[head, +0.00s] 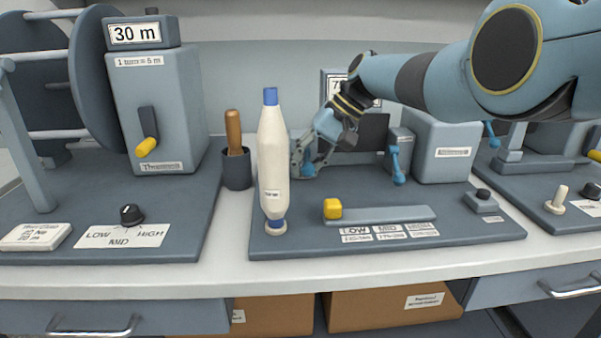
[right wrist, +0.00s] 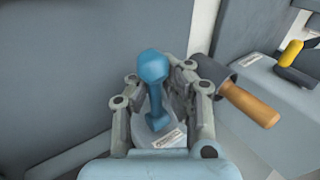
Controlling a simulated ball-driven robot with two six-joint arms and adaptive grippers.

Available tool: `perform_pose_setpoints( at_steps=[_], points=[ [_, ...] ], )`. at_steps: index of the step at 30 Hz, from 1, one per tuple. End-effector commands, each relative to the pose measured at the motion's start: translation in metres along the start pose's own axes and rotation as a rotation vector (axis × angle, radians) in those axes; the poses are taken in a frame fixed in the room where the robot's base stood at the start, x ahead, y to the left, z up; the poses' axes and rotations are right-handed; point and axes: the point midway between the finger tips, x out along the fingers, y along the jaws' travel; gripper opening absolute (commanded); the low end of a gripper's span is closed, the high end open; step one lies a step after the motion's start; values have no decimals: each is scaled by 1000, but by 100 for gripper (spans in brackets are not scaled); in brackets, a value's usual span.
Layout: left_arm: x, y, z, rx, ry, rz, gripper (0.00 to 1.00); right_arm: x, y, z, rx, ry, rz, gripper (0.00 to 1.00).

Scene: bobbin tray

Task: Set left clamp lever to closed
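The left clamp lever is a blue lever with a faceted knob; it shows in the right wrist view (right wrist: 154,85), standing up from a grey labelled base. In the head view it is partly hidden behind my right gripper and beside the white cone. My right gripper (head: 312,152) comes in from the upper right and reaches down to this lever. In the right wrist view its two fingers (right wrist: 163,100) stand apart on either side of the lever, with a gap visible around it. The right clamp lever (head: 397,165) is blue and hangs down from its block. My left gripper is out of view.
A tall white bobbin (head: 272,165) with blue ends stands just left of my right gripper. A dark cup (head: 237,170) with a wooden-handled tool is further left. A yellow slider knob (head: 332,208) sits in front. A counter box (head: 155,110) stands at left.

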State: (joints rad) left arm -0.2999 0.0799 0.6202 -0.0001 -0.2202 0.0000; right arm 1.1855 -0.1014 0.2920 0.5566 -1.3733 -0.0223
Motion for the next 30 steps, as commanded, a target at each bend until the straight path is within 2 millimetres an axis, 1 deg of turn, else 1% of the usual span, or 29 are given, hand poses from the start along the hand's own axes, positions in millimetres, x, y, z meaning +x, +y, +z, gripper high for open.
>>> perform_pose_setpoints(
  at_steps=[1, 7, 8, 9, 18, 30],
  points=[
    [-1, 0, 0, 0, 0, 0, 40, -7, 6, -4, -2, 9, 12, 0],
    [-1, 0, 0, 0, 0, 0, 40, -8, 6, -4, -4, 11, 12, 0],
    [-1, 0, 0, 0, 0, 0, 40, -8, 6, -4, -4, 11, 12, 8],
    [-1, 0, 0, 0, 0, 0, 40, -8, 6, -4, -3, 12, 12, 13],
    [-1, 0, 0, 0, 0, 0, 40, -5, 5, -3, -1, 8, 8, 51],
    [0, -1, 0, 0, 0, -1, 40, -3, 3, -1, 0, 4, 4, 51]
  ],
)
